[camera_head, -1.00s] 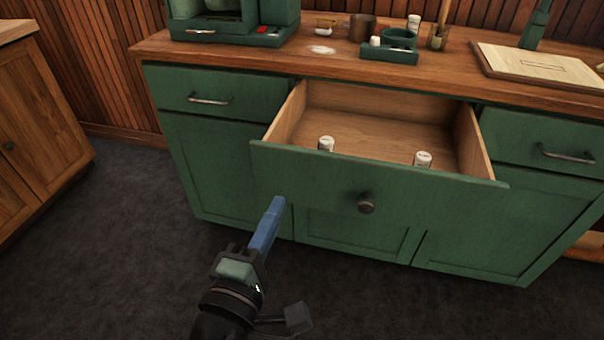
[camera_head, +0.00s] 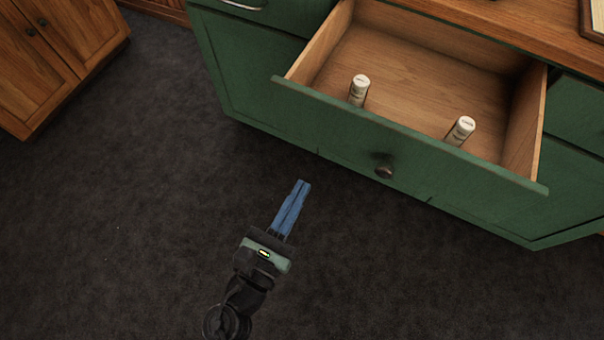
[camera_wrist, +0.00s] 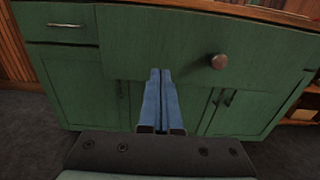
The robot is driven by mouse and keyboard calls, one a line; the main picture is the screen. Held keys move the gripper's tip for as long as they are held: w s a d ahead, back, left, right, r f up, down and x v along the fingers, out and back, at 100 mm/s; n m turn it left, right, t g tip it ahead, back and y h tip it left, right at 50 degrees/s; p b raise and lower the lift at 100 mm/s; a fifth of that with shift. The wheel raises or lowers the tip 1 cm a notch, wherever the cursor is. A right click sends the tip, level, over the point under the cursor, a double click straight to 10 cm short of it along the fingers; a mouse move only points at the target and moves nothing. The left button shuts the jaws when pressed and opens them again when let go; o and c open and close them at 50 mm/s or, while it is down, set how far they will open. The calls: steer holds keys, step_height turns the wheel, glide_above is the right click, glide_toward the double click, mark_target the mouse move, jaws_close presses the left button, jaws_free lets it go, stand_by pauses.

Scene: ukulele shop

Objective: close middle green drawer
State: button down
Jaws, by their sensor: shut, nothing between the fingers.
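The middle green drawer (camera_head: 340,126) is pulled well out of the green cabinet, with its wooden inside showing. In the wrist view the fingertips (camera_wrist: 160,71) point at the drawer front; contact cannot be told.
The green cabinet has a left drawer with a bar handle (camera_wrist: 64,25) and doors below (camera_wrist: 245,113). The wooden countertop (camera_head: 520,30) is above. A wooden cabinet (camera_head: 60,50) stands at the far left. The dark floor (camera_head: 120,220) in front is clear.

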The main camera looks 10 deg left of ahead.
mark_target(333, 132)
steer(key=x, duration=1.1)
steer(key=shift+w+d, duration=0.1)
steer(key=shift+w, duration=0.15)
steer(key=shift+w, duration=0.1)
